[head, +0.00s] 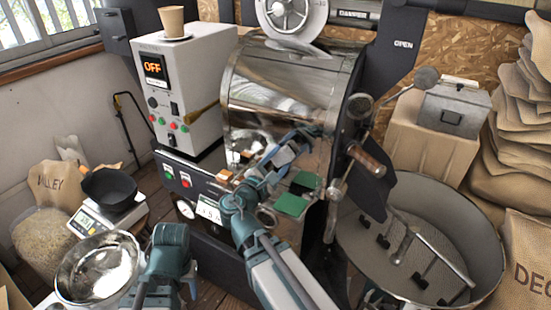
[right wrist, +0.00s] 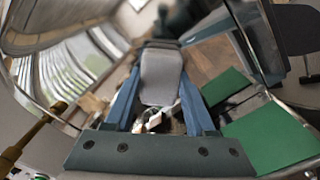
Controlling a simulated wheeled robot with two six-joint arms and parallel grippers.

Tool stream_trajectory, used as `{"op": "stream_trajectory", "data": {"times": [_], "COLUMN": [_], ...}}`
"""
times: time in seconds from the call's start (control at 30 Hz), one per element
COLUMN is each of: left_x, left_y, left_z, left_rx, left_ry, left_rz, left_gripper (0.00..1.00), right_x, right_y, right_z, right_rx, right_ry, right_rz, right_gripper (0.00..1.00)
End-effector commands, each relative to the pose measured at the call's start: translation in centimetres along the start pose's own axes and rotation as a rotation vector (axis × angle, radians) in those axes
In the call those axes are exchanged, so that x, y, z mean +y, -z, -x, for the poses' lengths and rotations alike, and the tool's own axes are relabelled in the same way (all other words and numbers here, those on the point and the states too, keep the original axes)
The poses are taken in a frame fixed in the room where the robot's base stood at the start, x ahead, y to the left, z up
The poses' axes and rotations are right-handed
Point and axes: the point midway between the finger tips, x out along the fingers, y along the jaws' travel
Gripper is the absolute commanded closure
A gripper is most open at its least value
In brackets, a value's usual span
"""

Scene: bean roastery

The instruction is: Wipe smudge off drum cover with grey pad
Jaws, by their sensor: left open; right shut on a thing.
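The shiny drum cover (head: 285,85) curves across the middle of the head view and mirrors the room and my right arm. I cannot pick out the smudge among these reflections. I cannot tell whether the pad touches the cover. My left gripper (head: 168,268) is open and empty beside the metal bowl (head: 97,270).
A wooden handle (head: 371,161) juts out at the drum's right. The round cooling tray (head: 425,290) fills the lower right. A scale (head: 90,222) stands left.

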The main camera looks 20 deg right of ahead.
Motion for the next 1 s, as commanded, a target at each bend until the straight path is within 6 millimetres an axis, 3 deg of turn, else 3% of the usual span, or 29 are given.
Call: {"op": "stream_trajectory", "data": {"times": [0.27,0.7,1.0], "left_x": [0.0,0.0,0.0], "left_y": [0.0,0.0,0.0], "left_z": [0.0,0.0,0.0], "left_rx": [0.000,0.000,0.000], "left_ry": [0.000,0.000,0.000], "left_rz": [0.000,0.000,0.000], "left_gripper": [0.50,0.50,0.50], "right_x": [0.2,2.6,2.9], "right_y": [0.2,2.8,3.1], "right_z": [0.1,-0.1,-0.1], "right_rx": [0.000,0.001,0.002], "right_ry": [0.000,-0.001,-0.002], "right_rz": [0.000,0.000,0.000], "right_gripper": [0.90,0.90,0.90]}}
